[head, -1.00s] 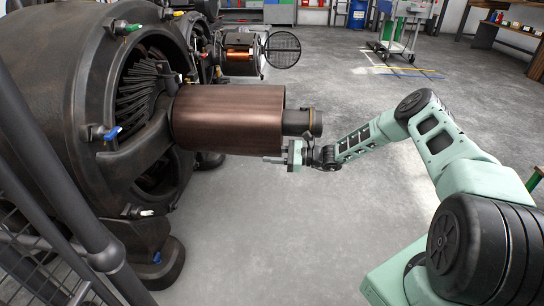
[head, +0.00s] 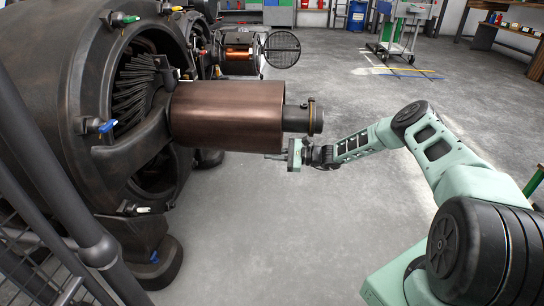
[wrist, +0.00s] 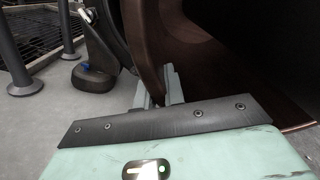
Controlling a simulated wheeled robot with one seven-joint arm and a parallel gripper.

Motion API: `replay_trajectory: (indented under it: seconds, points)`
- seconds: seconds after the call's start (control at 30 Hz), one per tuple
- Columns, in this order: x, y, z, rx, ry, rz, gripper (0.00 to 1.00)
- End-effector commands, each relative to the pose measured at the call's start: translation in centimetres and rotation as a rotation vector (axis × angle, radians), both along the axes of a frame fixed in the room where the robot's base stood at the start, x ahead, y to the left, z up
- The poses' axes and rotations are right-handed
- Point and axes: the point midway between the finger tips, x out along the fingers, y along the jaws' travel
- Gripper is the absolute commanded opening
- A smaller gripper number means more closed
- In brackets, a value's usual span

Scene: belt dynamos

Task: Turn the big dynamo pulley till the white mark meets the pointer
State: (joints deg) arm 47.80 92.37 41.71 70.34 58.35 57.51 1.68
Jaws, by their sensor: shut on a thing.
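The big dynamo pulley (head: 228,117) is a wide copper-brown cylinder on the dark dynamo, in the middle of the head view. My gripper (head: 277,156) is at the near lower edge of its open end. In the wrist view the pulley's brown rim (wrist: 150,45) runs down between the two grey fingers of my gripper (wrist: 158,90), which are shut on it. The fingertips are partly hidden by the rim and my gripper's body. I cannot make out the white mark or the pointer in either view.
The dark dynamo housing (head: 60,100) fills the left, with coloured knobs round its opening. A shaft end with a collar (head: 314,117) sticks out of the pulley just above my gripper. A railing (head: 70,220) stands at lower left. The floor (head: 260,235) below is clear.

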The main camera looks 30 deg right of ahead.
Motion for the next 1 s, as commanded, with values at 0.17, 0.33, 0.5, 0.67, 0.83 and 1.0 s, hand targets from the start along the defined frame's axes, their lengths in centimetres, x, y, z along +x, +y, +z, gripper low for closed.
replay_trajectory:
  seconds: [0.17,0.33,0.5,0.67,0.83,1.0]
  points:
    - [-0.1,0.1,-0.1,0.004,0.006,0.001,0.21]
    - [-0.1,0.1,0.0,0.004,0.005,0.001,0.34]
    - [-0.1,0.0,0.0,0.003,0.004,0.001,0.34]
    - [-0.8,-1.1,0.2,0.003,0.004,-0.001,0.34]
    - [-2.6,-3.9,0.3,0.003,0.005,-0.003,0.34]
    - [-5.0,-7.2,0.3,0.003,0.005,-0.003,0.34]
